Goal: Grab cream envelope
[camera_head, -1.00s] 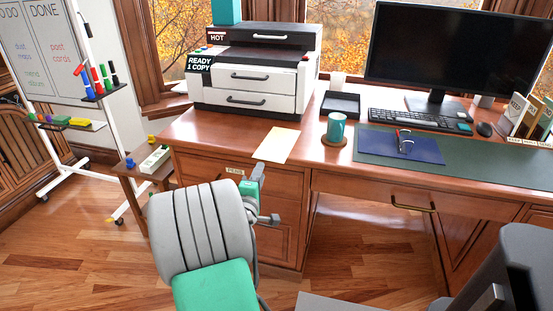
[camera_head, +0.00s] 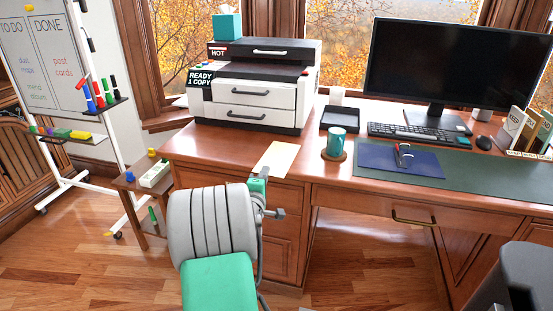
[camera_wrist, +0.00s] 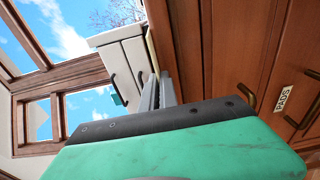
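The cream envelope (camera_head: 277,158) lies flat on the desk top at its front left edge. Its near end is close to my gripper (camera_head: 263,171), which is at the desk's front edge. In the wrist view, the grey fingers of my gripper (camera_wrist: 160,88) point toward the desk edge, close together. A thin pale strip (camera_wrist: 152,50), perhaps the envelope's edge, shows just beyond their tips. Whether the fingers touch or hold it is hidden.
The printer (camera_head: 252,88) stands behind the envelope. A teal mug (camera_head: 337,142) on a coaster is to its right. The desk's drawer fronts (camera_head: 286,215) are below my gripper. A small side table (camera_head: 143,183) and a whiteboard (camera_head: 50,65) stand at left.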

